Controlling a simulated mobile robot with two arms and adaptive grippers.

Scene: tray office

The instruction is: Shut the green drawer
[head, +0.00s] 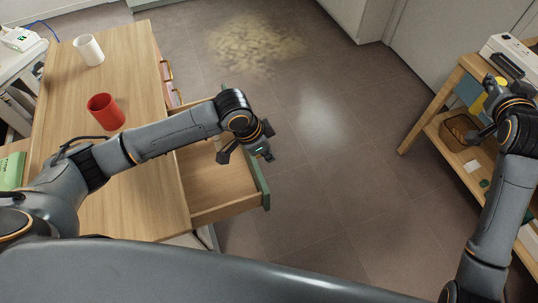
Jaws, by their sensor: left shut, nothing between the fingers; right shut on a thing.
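The green drawer (261,186) is pulled out from the right side of the wooden desk, its wooden inside visible and its green front facing right. My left gripper (250,150) is over the far part of the open drawer, near its front. It is shut with nothing in it, and I cannot tell whether it touches the drawer. My arm hides part of the drawer. My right gripper (487,108) is at the shelf unit on the right, shut on a yellow object (491,87) that is mostly hidden by the gripper.
On the desk (140,160) stand a red mug (106,112) and a white mug (89,50). Another drawer front with a handle (166,70) is farther back. The shelf unit (440,125) holds a basket (458,131) and a white device (510,55). Open floor lies between.

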